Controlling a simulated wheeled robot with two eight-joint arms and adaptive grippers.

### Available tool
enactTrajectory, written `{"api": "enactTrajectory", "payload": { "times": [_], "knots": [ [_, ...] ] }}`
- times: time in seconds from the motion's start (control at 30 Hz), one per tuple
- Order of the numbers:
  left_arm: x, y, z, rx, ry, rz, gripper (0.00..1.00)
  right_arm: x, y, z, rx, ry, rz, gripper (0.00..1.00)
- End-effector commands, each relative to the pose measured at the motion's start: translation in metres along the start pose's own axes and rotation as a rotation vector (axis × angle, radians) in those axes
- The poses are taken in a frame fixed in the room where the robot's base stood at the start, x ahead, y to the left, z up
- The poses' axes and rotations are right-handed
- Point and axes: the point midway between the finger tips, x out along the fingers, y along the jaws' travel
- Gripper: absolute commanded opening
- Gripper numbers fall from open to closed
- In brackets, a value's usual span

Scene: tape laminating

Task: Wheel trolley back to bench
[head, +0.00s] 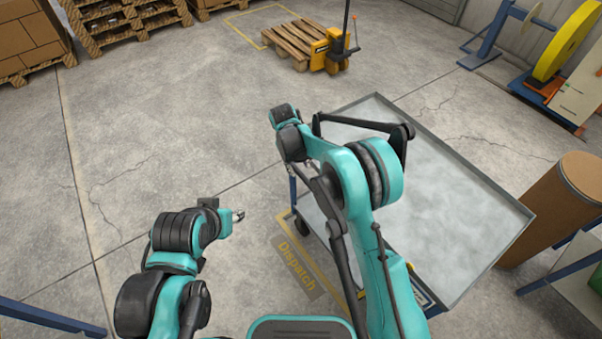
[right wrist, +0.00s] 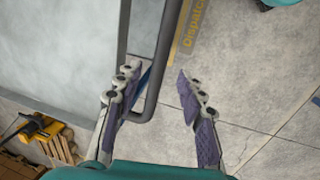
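The trolley has a grey metal tray top (head: 455,205) and stands to the right of centre in the head view. Its dark tubular handle (head: 358,123) is at the tray's left side. My right arm reaches over the handle; the fingers are mostly hidden in the head view. In the right wrist view my right gripper (right wrist: 160,78) is open, with the handle bar (right wrist: 165,72) crossing between its spread fingers. The bar lies nearer the left finger; contact cannot be told. My left gripper (head: 238,215) is over bare floor, left of the trolley, its opening too small to judge.
A yellow-lined "Dispatch" floor marking (head: 296,268) lies beside the trolley. A brown drum (head: 562,205) stands close to its right corner. A blue-framed bench (head: 585,285) is at lower right. A pallet with yellow jack (head: 325,52) is at the back.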

Motion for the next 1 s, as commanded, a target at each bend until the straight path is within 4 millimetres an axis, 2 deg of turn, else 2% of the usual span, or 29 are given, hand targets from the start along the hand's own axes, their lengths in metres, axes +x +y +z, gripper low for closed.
{"api": "enactTrajectory", "payload": {
  "times": [0.03,0.2,0.33,0.53,0.57,0.7,1.0],
  "knots": [
    [0.005,0.000,0.004,0.000,0.000,0.000,0.40,0.013,0.000,0.000,0.001,0.000,0.000,0.39],
    [0.013,0.000,0.009,0.000,0.000,0.000,0.40,0.040,0.000,0.000,0.002,0.000,0.000,0.39],
    [0.015,0.000,0.010,0.000,0.000,0.000,0.40,0.048,0.000,0.000,0.001,0.001,0.000,0.39],
    [0.014,0.000,0.010,0.000,0.000,0.000,0.40,0.047,0.000,0.000,0.001,0.001,0.000,0.39],
    [0.014,0.000,0.010,0.000,0.000,0.000,0.40,0.047,0.000,0.000,0.001,0.001,0.000,0.37],
    [0.014,0.000,0.010,0.000,0.000,0.000,0.40,0.047,0.000,0.000,0.001,0.001,0.000,0.00],
    [0.014,0.000,0.010,0.000,0.000,0.000,0.40,0.047,0.000,0.000,0.001,0.001,0.000,0.00]
  ]
}}
